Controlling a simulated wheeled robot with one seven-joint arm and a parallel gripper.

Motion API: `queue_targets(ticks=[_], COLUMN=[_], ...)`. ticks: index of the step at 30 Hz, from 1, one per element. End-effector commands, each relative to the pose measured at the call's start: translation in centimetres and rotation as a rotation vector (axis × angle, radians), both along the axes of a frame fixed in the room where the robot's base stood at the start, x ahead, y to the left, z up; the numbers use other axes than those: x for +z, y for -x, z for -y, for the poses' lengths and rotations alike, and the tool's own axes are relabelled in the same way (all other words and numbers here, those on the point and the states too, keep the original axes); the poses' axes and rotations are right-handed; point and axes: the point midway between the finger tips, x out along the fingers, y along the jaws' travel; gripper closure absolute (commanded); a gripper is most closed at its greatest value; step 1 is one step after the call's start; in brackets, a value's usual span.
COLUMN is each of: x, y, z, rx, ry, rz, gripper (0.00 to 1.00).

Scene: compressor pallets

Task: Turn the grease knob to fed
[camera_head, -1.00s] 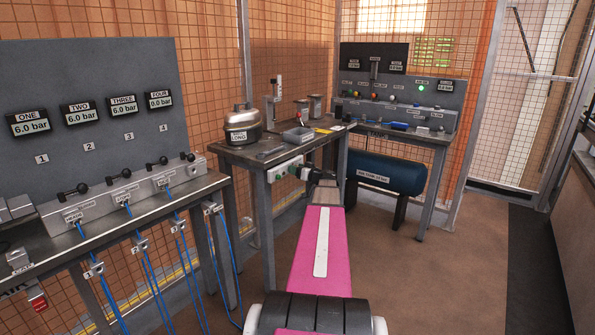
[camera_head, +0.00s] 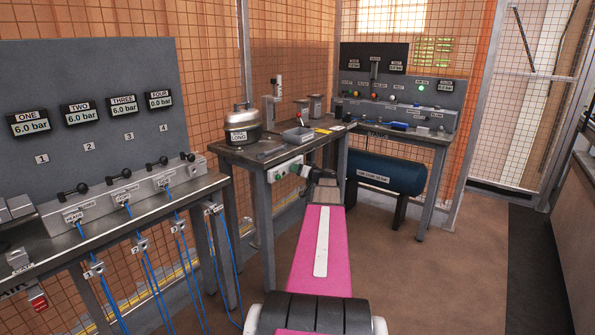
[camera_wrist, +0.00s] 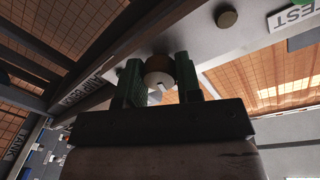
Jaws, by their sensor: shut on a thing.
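A round knob (camera_wrist: 157,68) with a pale notch on its face sits between the two dark green fingers of my gripper (camera_wrist: 160,72) in the wrist view. The fingers are closed on its sides. The knob is on a light panel, and its setting cannot be read. In the head view, my gripper (camera_head: 299,171) is at the front of the pale control box (camera_head: 284,170) under the edge of the small bench. The knob is hidden there by my arm.
A second round button (camera_wrist: 227,18) and a TEST label (camera_wrist: 292,16) are close by on the panel. A blue tank (camera_head: 385,174) stands behind my arm. The floor to the right is clear.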

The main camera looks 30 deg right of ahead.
Motion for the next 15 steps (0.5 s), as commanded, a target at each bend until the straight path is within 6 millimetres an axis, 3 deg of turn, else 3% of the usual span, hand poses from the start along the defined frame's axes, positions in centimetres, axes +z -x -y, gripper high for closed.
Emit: queue_targets(ticks=[15], x=[0.05], y=[-0.04], z=[0.10], rx=[0.000], ry=[-0.453], rz=[-0.187], gripper=[0.92])
